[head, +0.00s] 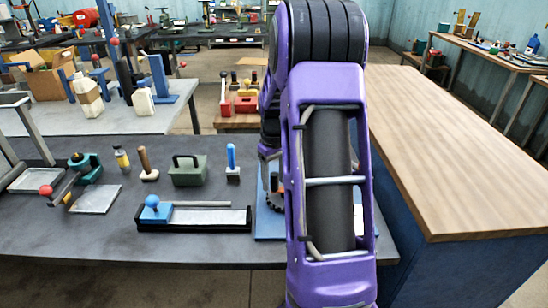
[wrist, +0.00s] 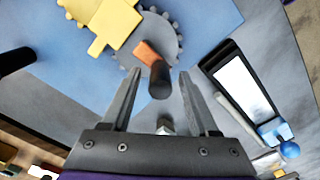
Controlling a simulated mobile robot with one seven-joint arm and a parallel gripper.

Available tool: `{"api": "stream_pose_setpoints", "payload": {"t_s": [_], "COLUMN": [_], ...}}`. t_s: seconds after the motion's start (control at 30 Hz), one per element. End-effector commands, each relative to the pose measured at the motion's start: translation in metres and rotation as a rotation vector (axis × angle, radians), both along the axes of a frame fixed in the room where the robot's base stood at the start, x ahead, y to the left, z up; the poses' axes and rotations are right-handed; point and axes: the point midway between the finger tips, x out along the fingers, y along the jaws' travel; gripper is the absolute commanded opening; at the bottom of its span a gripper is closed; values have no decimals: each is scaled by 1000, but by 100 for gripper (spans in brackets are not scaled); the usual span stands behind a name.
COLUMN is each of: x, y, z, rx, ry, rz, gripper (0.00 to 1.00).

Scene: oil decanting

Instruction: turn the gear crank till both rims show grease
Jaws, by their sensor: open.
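In the wrist view my gripper (wrist: 159,74) is open, its two fingers on either side of the dark crank handle (wrist: 160,82), with space between each finger and the handle. An orange crank arm (wrist: 147,53) joins the handle to a grey toothed gear (wrist: 166,30). A yellow toothed gear (wrist: 110,18) with a yellow bar over it lies at the upper left, partly cut off. I cannot make out grease on either rim. The gears sit over a blue plate (wrist: 60,75). In the head view my arm hides most of the blue plate (head: 268,222) and my gripper.
Left of the plate is a black tray (head: 180,219) with a blue block and red-free blue knob (head: 152,201). Behind it stand a green box (head: 188,170), a wooden-handled tool (head: 147,165) and a blue-handled tool (head: 233,165). A wooden-topped counter (head: 470,150) is at right.

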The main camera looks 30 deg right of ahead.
Motion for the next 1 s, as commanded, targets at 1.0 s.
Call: {"api": "stream_pose_setpoints", "payload": {"t_s": [1.0], "x": [0], "y": [0], "z": [167], "rx": [0], "ry": [0], "rz": [1], "gripper": [60]}}
